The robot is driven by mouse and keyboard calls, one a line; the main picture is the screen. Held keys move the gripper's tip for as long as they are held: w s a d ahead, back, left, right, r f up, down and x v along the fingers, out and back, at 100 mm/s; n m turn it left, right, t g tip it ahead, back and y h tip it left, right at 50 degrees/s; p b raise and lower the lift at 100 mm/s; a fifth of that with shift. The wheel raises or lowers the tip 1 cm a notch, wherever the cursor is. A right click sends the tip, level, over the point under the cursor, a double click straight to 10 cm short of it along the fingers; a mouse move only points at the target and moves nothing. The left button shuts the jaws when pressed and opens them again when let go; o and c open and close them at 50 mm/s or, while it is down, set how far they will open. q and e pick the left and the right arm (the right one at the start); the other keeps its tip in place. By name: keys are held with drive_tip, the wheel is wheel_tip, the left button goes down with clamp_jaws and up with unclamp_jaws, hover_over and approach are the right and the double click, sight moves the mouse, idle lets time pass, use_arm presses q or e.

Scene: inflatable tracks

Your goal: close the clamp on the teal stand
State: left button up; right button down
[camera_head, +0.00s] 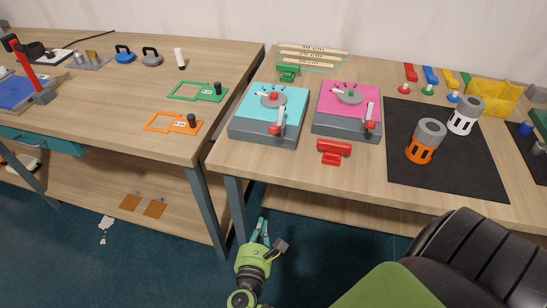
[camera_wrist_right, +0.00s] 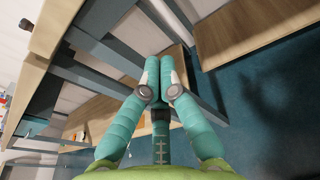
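The teal stand (camera_head: 246,110) is a teal-topped grey block on the right-hand table, near its left edge. A grey round part (camera_head: 270,92) lies on its top. Its clamp (camera_head: 276,128), with a red-and-grey handle, is at the front right corner; I cannot tell if it is clamped. My right gripper (camera_head: 262,229) is below and in front of the table edge, well away from the stand. In the right wrist view its teal fingertips (camera_wrist_right: 164,60) are together with nothing visible between them. My left gripper is not in view.
A similar pink stand (camera_head: 333,97) is just right of the teal one. A red part (camera_head: 333,153) lies before it. A black mat (camera_head: 455,165) carries an orange-and-grey cylinder (camera_head: 420,152). The table legs and lower shelf (camera_head: 335,215) are near my right gripper.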

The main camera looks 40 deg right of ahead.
wheel_tip(320, 180, up, 13)
drive_tip(key=t+h, duration=0.1)
drive_tip(key=h, duration=0.3)
drive_tip(key=shift+s+h, duration=0.2)
drive_tip(key=shift+h, duration=0.1)
drive_tip(key=shift+d, duration=0.2)
drive_tip(key=p+x, duration=0.1)
drive_tip(key=x, duration=0.2)
drive_tip(key=p+x, duration=0.1)
drive_tip(key=x, duration=0.3)
drive_tip(key=p+x, duration=0.1)
drive_tip(key=x, duration=0.2)
drive_tip(key=shift+w+r, duration=0.3)
drive_tip(key=shift+r, duration=0.1)
drive_tip(key=shift+w+d+r+n+t+p, duration=0.15)
drive_tip(key=shift+d+r+p, duration=0.1)
drive_tip(key=shift+r+p, duration=0.2)
drive_tip(key=shift+w+d+r+n+t+p, duration=0.15)
drive_tip(key=shift+w+d+r+p, duration=0.1)
drive_tip(key=shift+r+p, duration=0.25)
drive_tip(key=shift+w+d+r, duration=0.15)
drive_tip(key=shift+d+r, duration=0.1)
drive_tip(key=shift+r, duration=0.1)
drive_tip(key=shift+w+r+p, duration=0.1)
drive_tip(key=shift+p, duration=0.2)
